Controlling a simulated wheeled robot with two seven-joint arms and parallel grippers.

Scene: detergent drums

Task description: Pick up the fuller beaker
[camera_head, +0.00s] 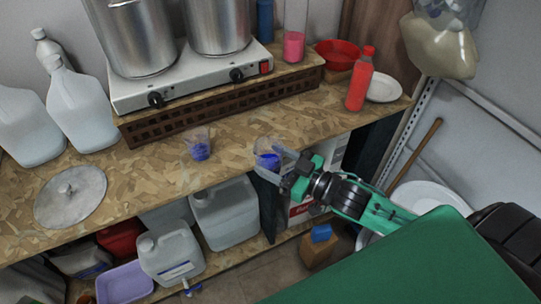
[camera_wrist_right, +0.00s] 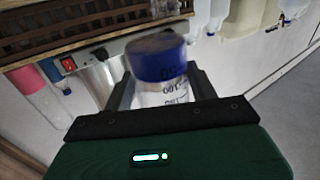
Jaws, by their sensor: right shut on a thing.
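One clear beaker (camera_head: 267,150) with blue contents is at the front edge of the wooden worktop. My right gripper (camera_head: 274,165) is shut on it from the front right. In the right wrist view this beaker (camera_wrist_right: 165,68) sits between the fingers of my right gripper (camera_wrist_right: 163,92), and its markings read upside down there. I cannot tell whether its base touches the worktop. A second clear beaker (camera_head: 198,142) with blue in its lower part stands on the worktop to the left, clear of the gripper. The held beaker's blue patch looks somewhat larger. My left gripper is not in view.
A hotplate (camera_head: 190,80) with two metal pots stands behind on a brown rack. A red bottle (camera_head: 360,80) and white plate (camera_head: 384,87) are at the right. A round metal lid (camera_head: 70,210) and white jugs (camera_head: 80,105) are at the left. The worktop between the beakers is clear.

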